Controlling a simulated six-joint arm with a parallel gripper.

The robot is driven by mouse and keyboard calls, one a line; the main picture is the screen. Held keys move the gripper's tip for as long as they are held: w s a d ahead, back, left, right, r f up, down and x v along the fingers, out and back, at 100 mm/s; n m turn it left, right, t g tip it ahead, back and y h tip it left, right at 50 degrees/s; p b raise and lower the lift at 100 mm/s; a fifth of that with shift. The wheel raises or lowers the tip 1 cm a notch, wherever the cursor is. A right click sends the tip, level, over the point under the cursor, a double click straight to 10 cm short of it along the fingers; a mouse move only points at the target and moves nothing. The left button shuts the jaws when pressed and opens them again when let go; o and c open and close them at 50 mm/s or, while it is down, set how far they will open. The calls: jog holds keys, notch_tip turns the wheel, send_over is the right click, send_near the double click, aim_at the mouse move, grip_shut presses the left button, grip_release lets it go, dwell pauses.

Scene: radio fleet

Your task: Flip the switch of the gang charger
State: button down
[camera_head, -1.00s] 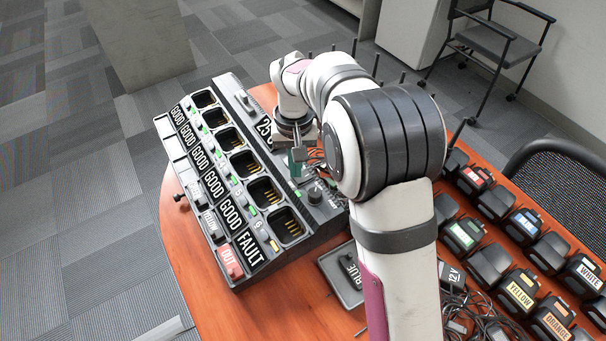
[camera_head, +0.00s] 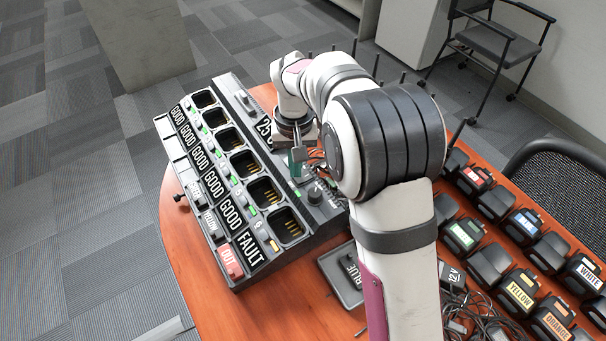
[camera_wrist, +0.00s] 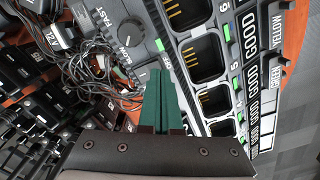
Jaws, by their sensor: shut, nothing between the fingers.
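The gang charger (camera_head: 222,129) is a dark grey unit on the wooden table, with a row of empty charging bays and labels reading GOOD and, at the near end, FAULT. It also shows in the wrist view (camera_wrist: 174,47). A control strip with a round knob (camera_head: 315,196) runs along its right side; the knob shows in the wrist view too (camera_wrist: 131,31), beside the words FAST and SLOW. My gripper (camera_head: 297,168) is shut and empty over this strip.
Several labelled radios (camera_head: 520,291) stand in rows on the right of the table (camera_head: 200,282). A grey tray marked BLUE (camera_head: 338,268) lies beside the charger. Loose cables (camera_head: 478,309) lie near a 12 V unit (camera_head: 452,275).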

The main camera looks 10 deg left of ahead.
aim_at(297, 181)
jog(key=shift+f, duration=0.95)
dwell(0.6)
jog(key=shift+r, duration=3.5)
jog(key=s+d+r+m, duration=0.3)
jog(key=s+d+r, duration=0.25)
jog(key=d, duration=0.35)
jog(key=s+d+f+m+y, duration=0.1)
jog(key=s+d, duration=0.3)
jog(key=s, duration=0.7)
jog(key=s+d+f+m, duration=0.1)
jog(key=s+d+m, duration=0.3)
jog(key=s, duration=0.7)
jog(key=shift+d+f+m+y, duration=0.3)
jog(key=shift+d+f+y, duration=0.1)
jog(key=shift+d, duration=0.1)
